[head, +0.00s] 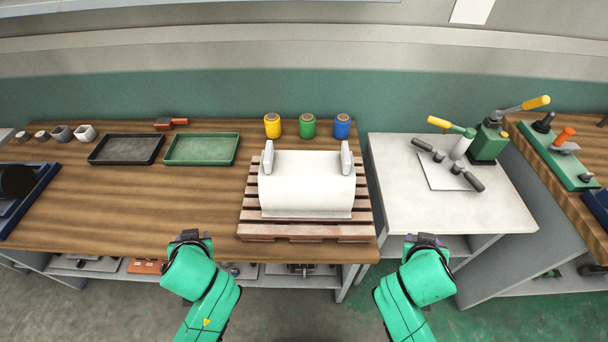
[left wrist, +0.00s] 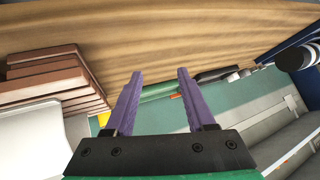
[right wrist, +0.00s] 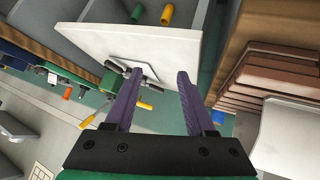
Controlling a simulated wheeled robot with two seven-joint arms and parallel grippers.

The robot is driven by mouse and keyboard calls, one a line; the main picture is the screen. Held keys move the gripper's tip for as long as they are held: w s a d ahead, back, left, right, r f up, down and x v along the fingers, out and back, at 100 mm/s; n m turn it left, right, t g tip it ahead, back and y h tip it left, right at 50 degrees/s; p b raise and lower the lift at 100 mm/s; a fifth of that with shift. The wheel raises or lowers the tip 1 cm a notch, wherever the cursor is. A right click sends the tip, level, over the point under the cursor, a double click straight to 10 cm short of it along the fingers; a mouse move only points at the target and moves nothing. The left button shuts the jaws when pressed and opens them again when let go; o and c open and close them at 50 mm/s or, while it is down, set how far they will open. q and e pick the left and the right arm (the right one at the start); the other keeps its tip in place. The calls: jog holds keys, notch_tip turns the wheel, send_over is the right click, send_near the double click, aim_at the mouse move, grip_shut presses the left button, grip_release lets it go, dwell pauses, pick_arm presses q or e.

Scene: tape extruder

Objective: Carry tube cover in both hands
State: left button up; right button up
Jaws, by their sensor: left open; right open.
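The tube cover (head: 306,185) is a white box-like piece with a raised grey handle plate at its left end and another at its right end. It rests on a brown slatted wooden pallet (head: 300,231) on the table. Its white side also shows at the left edge of the left wrist view (left wrist: 30,142) and at the right edge of the right wrist view (right wrist: 290,138). My left gripper (left wrist: 160,80) is open and empty, left of the cover and nearer me. My right gripper (right wrist: 160,78) is open and empty, right of the cover. In the head view the fingers are hidden.
Yellow (head: 272,125), green (head: 307,125) and blue (head: 342,126) spools stand behind the pallet. Black (head: 126,149) and green (head: 201,149) trays lie to its left. A white table (head: 410,200) with a green lever press (head: 490,142) stands to the right.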

pick_arm(q)
notch_tip(320, 180, up, 3)
jog(key=w+d+t, duration=0.1)
jog(key=w+t, duration=0.1)
pick_arm(e)
notch_tip(320, 180, up, 4)
jog(key=w+a+t+h, duration=0.1)
jog(key=w+t, duration=0.1)
pick_arm(q)
jog(key=m+t+h, duration=0.2)
jog(key=t+h, duration=0.3)
jog(key=t, duration=0.3)
send_near(269, 156)
notch_tip(269, 156, down, 2)
jog(key=s, duration=0.3)
pick_arm(e)
jog(key=n+t+y, duration=0.2)
jog(key=t+y, duration=0.4)
jog(key=t, duration=0.2)
send_near(347, 151)
jog(key=s+f, duration=0.1)
jog(key=s, duration=0.4)
pick_arm(q)
jog(key=shift+w+a+f, duration=0.15)
pick_arm(e)
jog(key=shift+w+a+f, duration=0.1)
jog(key=shift+w+a, duration=0.05)
